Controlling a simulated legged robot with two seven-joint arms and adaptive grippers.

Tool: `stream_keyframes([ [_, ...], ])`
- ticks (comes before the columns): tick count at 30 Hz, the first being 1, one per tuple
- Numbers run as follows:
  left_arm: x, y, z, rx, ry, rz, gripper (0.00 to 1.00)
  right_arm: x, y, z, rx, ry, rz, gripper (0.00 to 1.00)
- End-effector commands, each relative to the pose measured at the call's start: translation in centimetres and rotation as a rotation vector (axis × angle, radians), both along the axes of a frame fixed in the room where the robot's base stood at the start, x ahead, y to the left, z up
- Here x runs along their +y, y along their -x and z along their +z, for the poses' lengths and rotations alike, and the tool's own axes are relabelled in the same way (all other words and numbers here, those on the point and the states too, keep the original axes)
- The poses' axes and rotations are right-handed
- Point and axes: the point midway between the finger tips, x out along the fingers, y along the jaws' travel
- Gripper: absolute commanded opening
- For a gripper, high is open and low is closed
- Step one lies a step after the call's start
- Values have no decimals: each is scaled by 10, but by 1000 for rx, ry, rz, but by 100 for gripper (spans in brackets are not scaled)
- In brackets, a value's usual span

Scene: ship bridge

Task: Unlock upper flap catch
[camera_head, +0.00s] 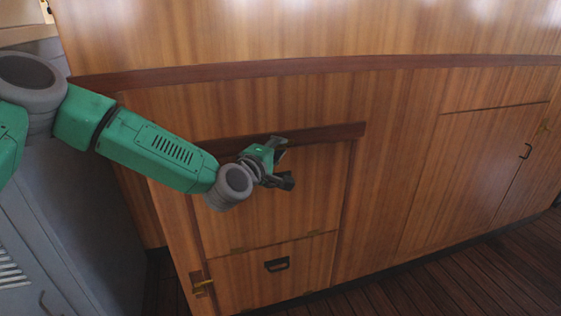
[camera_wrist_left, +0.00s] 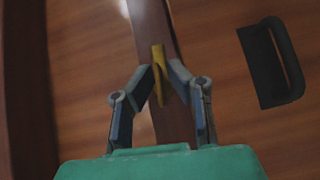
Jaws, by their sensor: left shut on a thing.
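The upper flap (camera_head: 285,213) is a closed wooden panel under a dark trim strip. My left gripper (camera_head: 284,160) is in front of its upper part and covers the catch in the head view. In the left wrist view, a brass-yellow catch (camera_wrist_left: 158,60) sits on a dark wooden strip. The fingers of my left gripper (camera_wrist_left: 171,84) are closed on it from both sides. A black handle (camera_wrist_left: 270,62) on the panel is right of the fingers, apart from them. My right gripper is in neither view.
A lower flap (camera_head: 240,283) with a black pull handle (camera_head: 276,264) is below. Another brass catch (camera_head: 203,285) is at its left edge. A grey cabinet (camera_head: 75,225) stands at the left. The wooden floor (camera_head: 430,290) in front is clear.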

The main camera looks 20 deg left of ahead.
Motion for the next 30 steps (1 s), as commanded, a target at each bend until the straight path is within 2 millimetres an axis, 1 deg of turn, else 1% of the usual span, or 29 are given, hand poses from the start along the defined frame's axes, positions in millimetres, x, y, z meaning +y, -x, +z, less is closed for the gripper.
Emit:
stream_keyframes([
  [1,4,0,-9,-9,21,6,0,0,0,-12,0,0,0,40],
  [4,4,0,-7,-30,52,7,0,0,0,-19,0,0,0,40],
  [8,4,0,-5,-41,72,7,0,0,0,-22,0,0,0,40],
  [17,5,0,-5,-40,74,7,0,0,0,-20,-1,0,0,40],
  [18,5,0,-5,-40,74,7,26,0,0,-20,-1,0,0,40],
  [27,2,1,-2,-44,73,3,26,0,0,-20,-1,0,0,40],
  [30,2,6,-2,-44,74,1,26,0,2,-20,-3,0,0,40],
])
